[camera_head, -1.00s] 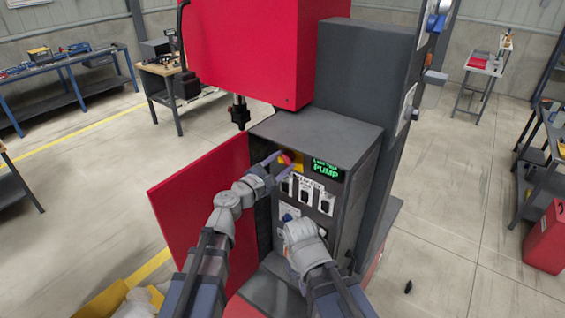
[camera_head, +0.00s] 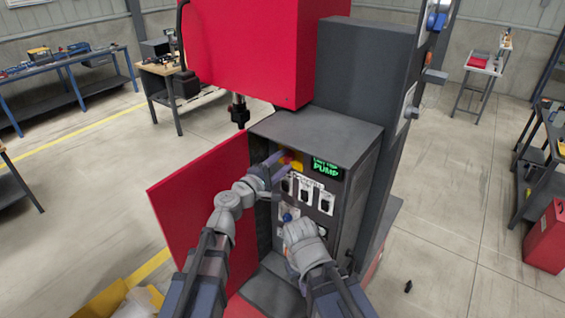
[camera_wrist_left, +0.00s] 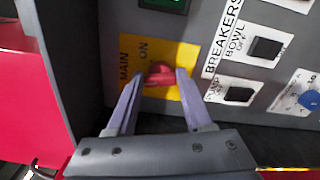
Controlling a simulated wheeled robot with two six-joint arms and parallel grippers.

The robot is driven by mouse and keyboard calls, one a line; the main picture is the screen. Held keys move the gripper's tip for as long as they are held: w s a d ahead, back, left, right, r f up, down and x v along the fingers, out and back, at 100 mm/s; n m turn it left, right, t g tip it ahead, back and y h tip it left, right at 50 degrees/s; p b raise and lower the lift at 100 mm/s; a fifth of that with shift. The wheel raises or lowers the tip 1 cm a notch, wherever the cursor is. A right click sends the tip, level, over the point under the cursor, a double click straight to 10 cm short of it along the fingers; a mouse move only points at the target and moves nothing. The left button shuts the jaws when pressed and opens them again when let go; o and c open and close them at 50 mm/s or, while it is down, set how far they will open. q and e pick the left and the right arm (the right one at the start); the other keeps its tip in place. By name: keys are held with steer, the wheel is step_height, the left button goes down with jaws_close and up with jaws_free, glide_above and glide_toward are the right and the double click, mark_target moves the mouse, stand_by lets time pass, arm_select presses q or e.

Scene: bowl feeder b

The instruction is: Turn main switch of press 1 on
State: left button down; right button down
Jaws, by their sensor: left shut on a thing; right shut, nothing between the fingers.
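The main switch is a red knob (camera_wrist_left: 160,74) on a yellow plate (camera_wrist_left: 133,47) marked MAIN and ON. It also shows in the head view (camera_head: 289,158), at the upper left of the open cabinet's control panel. My left gripper (camera_wrist_left: 161,80) is shut on the red knob, with one purple finger on each side of it; the head view shows the same gripper (camera_head: 284,161) in front of the plate. The fingers partly cover the plate, and I cannot tell the knob's exact setting. My right gripper (camera_head: 303,240) is lower, before the panel's bottom part; its fingertips are hidden.
Black breaker switches (camera_wrist_left: 264,48) labelled BREAKERS and a blue knob (camera_wrist_left: 309,100) sit nearby. The red cabinet door (camera_head: 198,205) stands open on the left. The red press head (camera_head: 255,50) hangs above.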

arm_select(q)
steer(key=m, duration=0.6)
steer(key=shift+s+f+m, duration=0.1)
steer(key=shift+f+m, duration=0.15)
steer(key=shift+m, duration=0.05)
steer(key=m, duration=0.5)
steer(key=shift+f+b, duration=0.1)
steer(key=shift+b, duration=0.2)
steer(key=shift+m, duration=0.3)
steer(key=shift+c, duration=1.4)
jaws_free()
